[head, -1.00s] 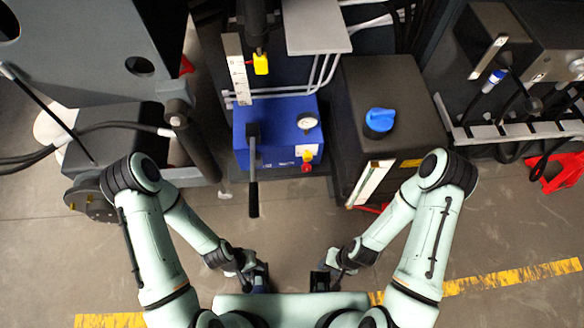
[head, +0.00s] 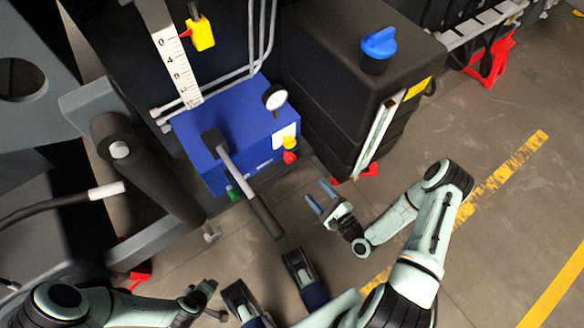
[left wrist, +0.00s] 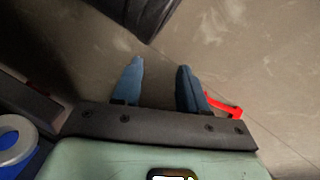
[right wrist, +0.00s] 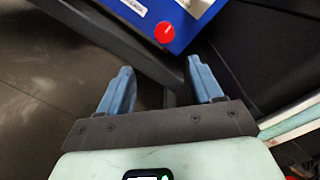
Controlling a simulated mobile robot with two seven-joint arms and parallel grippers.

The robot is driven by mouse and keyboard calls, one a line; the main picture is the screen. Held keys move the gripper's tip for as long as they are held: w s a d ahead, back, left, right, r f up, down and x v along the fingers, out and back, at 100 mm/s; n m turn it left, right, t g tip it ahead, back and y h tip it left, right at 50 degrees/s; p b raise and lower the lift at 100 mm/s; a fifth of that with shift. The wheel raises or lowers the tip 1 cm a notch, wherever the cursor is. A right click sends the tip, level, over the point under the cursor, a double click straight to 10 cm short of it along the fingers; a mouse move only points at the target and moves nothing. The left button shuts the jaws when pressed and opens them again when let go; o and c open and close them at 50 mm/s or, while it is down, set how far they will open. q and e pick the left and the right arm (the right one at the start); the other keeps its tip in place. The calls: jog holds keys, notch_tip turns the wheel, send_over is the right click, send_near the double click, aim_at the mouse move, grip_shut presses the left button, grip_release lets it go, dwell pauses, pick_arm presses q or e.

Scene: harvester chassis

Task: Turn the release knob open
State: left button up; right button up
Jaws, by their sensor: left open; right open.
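A small red knob (head: 290,157) is on the front of the blue pump unit (head: 196,153), below a yellow part (head: 290,143). My right gripper (head: 317,193) is open and empty, below and to the right of the knob and apart from it. In the right wrist view the red knob (right wrist: 164,32) shows just beyond the gap between the open fingers (right wrist: 160,66), with a white mark on its face. My left gripper (left wrist: 160,65) is open and empty over the floor; in the head view it is low at the left and hard to make out.
A lever with a black grip (head: 264,217) sticks out from the blue unit, left of my right gripper. A black tank (head: 330,75) with a blue cap (head: 379,43) stands to the right.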

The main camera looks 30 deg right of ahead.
aim_at(292, 161)
pick_arm(q)
jog(key=s+a+f+g+b, duration=0.1)
jog(key=s+f+g+b, duration=0.1)
jog(key=s+f, duration=0.3)
jog(key=shift+b, duration=0.3)
pick_arm(e)
jog(key=w, duration=0.4)
jog(key=w+a, duration=0.1)
jog(key=w, duration=0.8)
jog(key=shift+w+a+r, duration=0.15)
jog(key=shift+a+r, duration=0.05)
jog(key=c, duration=1.1)
